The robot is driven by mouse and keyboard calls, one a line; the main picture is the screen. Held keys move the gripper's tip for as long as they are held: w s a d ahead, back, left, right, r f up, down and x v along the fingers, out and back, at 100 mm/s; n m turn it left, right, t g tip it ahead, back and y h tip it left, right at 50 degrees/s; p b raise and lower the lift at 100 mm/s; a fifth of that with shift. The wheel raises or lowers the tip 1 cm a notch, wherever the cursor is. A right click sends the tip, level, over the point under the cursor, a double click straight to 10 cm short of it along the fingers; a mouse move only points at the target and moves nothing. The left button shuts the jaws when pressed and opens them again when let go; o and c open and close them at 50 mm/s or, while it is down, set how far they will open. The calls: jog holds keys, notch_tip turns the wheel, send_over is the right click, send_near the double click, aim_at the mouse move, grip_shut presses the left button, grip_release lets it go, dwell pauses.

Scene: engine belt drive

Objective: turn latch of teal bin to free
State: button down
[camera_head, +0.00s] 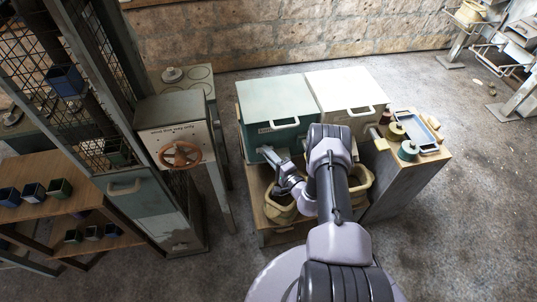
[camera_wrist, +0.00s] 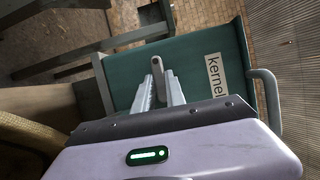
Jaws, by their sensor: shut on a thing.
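The teal bin (camera_head: 275,107) stands on the wooden bench, left of a cream bin. In the wrist view its teal front (camera_wrist: 195,62) fills the middle, with a label reading "kernel" and a pale handle (camera_wrist: 268,100). The latch (camera_wrist: 157,66) is a small grey bar with a rounded end on that front. My gripper (camera_wrist: 158,88) has its fingers on either side of the latch and is shut on it. In the head view my gripper (camera_head: 268,153) is at the bin's lower front; the latch is hidden there.
The cream bin (camera_head: 345,92) adjoins on the right. Tan sacks (camera_head: 280,205) sit below, partly behind my arm. A cabinet with a red handwheel (camera_head: 180,155) stands left.

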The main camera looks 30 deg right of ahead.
jog(key=shift+w+a+f+m+t+h+b, duration=0.15)
jog(key=shift+m+t+h+b, duration=0.7)
jog(key=shift+m, duration=2.8)
jog(key=shift+s+a+f+m+t+h+b, duration=0.2)
jog(key=shift+m+h+b, duration=0.75)
jog(key=shift+m+h, duration=1.8)
jog(key=shift+w+a+f+m+t+h+b, duration=0.15)
jog(key=shift+m+t+h+b, duration=0.6)
jog(key=shift+m, duration=4.15)
jog(key=c, duration=1.4)
grip_release()
jog(key=shift+y, duration=0.25)
